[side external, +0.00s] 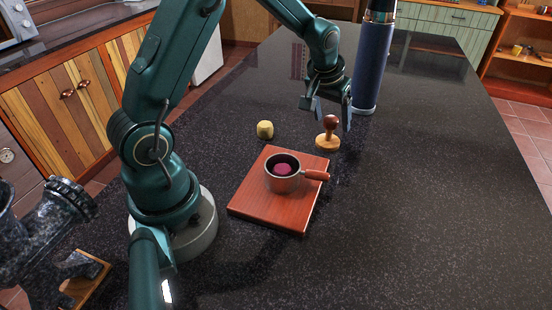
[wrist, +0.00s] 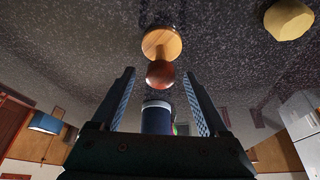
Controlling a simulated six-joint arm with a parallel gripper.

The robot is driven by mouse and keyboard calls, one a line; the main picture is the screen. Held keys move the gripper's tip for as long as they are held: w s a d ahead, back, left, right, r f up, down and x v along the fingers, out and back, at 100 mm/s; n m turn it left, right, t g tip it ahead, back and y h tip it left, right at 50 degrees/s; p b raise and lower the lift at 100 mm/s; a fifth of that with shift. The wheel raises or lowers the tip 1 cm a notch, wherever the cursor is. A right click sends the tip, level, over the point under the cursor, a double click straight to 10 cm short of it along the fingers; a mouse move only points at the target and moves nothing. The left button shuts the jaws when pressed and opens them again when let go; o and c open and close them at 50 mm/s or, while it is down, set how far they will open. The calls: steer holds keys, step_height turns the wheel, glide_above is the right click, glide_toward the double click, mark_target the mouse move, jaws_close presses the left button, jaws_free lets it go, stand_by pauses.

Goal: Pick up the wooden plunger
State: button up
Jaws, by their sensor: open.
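The wooden plunger (side external: 328,134) stands upright on the dark countertop, with a dark brown knob on top and a light wooden base. In the wrist view the plunger (wrist: 160,58) shows ahead of the fingertips, roughly centred between them, with its knob nearer to me. My gripper (side external: 333,112) is open and empty, with its fingers just above and around the level of the knob in the side view. It also shows in the wrist view (wrist: 160,85) with its two fingers apart. I cannot tell whether a finger touches the knob.
A tall blue bottle (side external: 368,68) stands close behind my gripper. A red-brown board (side external: 255,205) holds a small pot (side external: 283,180) whose handle points toward the plunger. A yellow lump (side external: 265,129) lies to the left. The countertop (side external: 430,200) on the right is clear.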

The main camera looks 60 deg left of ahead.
mark_target(332, 117)
steer(key=shift+f, duration=0.2)
steer(key=shift+c, duration=0.4)
jaws_close()
steer(key=shift+w+r, duration=0.1)
steer(key=shift+r, duration=0.5)
step_height(332, 117, up, 3)
steer(key=shift+f, duration=0.2)
steer(key=s+a+r, duration=0.7)
steer(key=s+a, duration=0.1)
steer(key=shift+a, duration=0.3)
